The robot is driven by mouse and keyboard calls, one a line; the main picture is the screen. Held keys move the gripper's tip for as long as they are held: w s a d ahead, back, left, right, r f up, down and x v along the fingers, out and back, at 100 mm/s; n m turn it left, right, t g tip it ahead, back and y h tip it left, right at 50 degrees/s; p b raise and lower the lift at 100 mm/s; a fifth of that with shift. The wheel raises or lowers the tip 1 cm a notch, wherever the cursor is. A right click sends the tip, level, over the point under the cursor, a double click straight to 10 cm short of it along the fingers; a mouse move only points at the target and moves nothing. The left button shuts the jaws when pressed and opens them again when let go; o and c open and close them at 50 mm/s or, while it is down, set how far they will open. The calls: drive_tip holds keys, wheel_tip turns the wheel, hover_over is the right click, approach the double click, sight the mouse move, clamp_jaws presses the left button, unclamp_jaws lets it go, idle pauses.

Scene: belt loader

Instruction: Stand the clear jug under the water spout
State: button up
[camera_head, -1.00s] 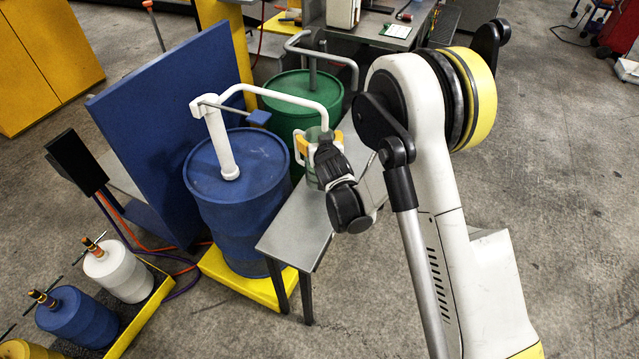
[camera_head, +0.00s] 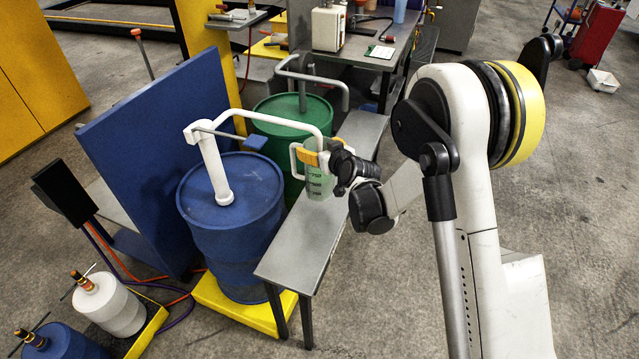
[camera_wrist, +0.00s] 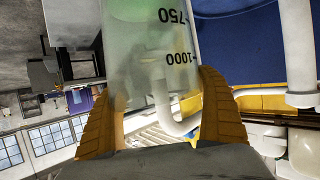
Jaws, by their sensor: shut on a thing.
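The clear jug (camera_head: 318,183) has dark volume marks and a white handle on its left side. It looks upright, over the narrow grey bench (camera_head: 305,235); I cannot tell whether its base touches the bench. My gripper (camera_head: 320,155) has yellow fingers closed around the jug's upper part. In the wrist view the fingers (camera_wrist: 160,105) flank the jug wall (camera_wrist: 140,50), with 750 and 1000 marks visible. The white spout (camera_head: 285,116) rises from the blue drum (camera_head: 240,205) and reaches right. Its tip ends at or just above the jug's top; exact alignment is unclear.
A green drum (camera_head: 290,112) with a grey pipe stands behind the blue one. A blue panel (camera_head: 150,160) stands left of the drums. A workbench (camera_head: 370,40) with tools is at the back. Open floor (camera_head: 560,180) lies to the right.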

wheel_tip(320, 180, down, 8)
drive_tip(key=b, duration=0.3)
drive_tip(key=shift+r, duration=0.25)
drive_tip(key=o, duration=1.3)
drive_tip(key=shift+f, duration=0.15)
